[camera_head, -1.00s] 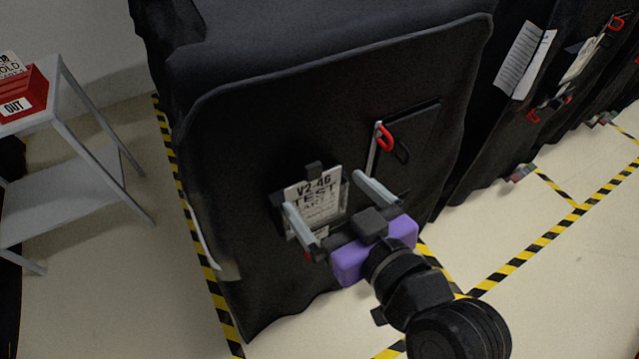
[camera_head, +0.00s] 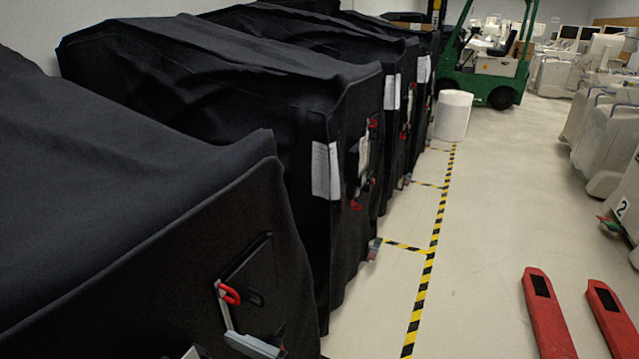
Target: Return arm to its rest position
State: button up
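Only a small part of my gripper (camera_head: 250,345) shows, at the bottom edge of the head view. A light grey finger lies in front of the nearest black-covered cart (camera_head: 130,270), below the cart's red hook (camera_head: 229,293). A small pale piece (camera_head: 193,353) shows to its left; I cannot tell whether it is the other finger or part of the cart's card holder. The rest of my gripper and arm is below the picture, so the finger gap and any contact with the cart are hidden.
Several more black-covered carts (camera_head: 220,90) stand in a row behind. Yellow-black floor tape (camera_head: 430,268) runs along them. Red forks (camera_head: 548,315) lie at the lower right. A white bin (camera_head: 453,115) and green forklift (camera_head: 500,80) stand behind. The middle floor is clear.

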jog(key=w+d+r+m+t+h, duration=0.2)
jog(key=w+d+m+t, duration=0.3)
jog(key=d, duration=0.3)
jog(key=s+d+f+m+t+h, duration=0.2)
jog(key=d+m+t, duration=0.1)
jog(key=d, duration=0.3)
jog(key=s+d+f+m+t+h, duration=0.2)
jog(key=d+f+h, duration=0.1)
jog(key=d, duration=0.3)
jog(key=s+d+f+m+g+h, duration=0.1)
jog(key=s+d+f+h, duration=0.2)
jog(key=s+d, duration=0.4)
jog(key=s+d+f+m+g+h, duration=0.1)
jog(key=s+d+f+h, duration=0.2)
jog(key=s+d, duration=0.5)
jog(key=s+f, duration=0.1)
jog(key=s, duration=0.6)
jog(key=shift+s+d+f+h, duration=0.25)
jog(key=shift+f+h, duration=0.15)
